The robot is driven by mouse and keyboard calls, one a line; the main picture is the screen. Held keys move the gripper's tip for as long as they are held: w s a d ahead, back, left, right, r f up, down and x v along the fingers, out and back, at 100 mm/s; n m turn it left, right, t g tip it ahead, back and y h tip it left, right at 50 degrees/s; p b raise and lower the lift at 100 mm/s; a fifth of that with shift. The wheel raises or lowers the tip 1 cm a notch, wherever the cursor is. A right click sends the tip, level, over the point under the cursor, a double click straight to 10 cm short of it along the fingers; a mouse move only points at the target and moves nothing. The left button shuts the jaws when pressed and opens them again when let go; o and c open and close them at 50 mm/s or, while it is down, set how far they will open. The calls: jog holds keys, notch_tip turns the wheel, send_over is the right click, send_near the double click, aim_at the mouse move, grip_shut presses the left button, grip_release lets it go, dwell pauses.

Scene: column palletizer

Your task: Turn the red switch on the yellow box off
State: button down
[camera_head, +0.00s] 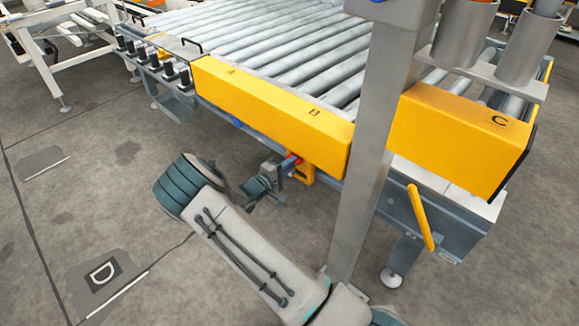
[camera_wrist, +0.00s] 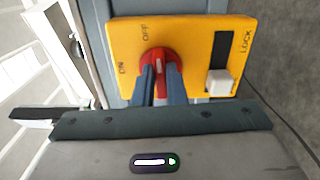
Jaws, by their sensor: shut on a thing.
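The yellow box (camera_wrist: 195,40) fills the upper middle of the wrist view, with the words ON, OFF and LOCK printed on it. Its red switch (camera_wrist: 158,57) is a round knob between the ON and OFF marks, with a pale mark on its grip pointing up in the picture. My gripper (camera_wrist: 161,88) is shut on the red switch, a finger on each side of its grip, hiding its lower part. In the head view the yellow box (camera_head: 302,173) shows partly below the conveyor's yellow panel, with my gripper (camera_head: 288,165) at its left side.
A white slider (camera_wrist: 220,82) sits on the box under the LOCK mark, right of my fingers. The roller conveyor (camera_head: 270,45) with yellow panels lettered A, B and C stands above and behind. A grey post (camera_head: 362,150) rises right of the box.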

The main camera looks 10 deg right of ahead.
jog(key=shift+m, duration=0.4)
jog(key=c, duration=1.5)
grip_release()
jog(key=shift+a, duration=0.1)
jog(key=p+v, duration=0.2)
jog(key=v, duration=1.1)
jog(key=shift+s+a+p, duration=0.3)
jog(key=shift+p, duration=0.1)
jog(key=shift+s, duration=0.1)
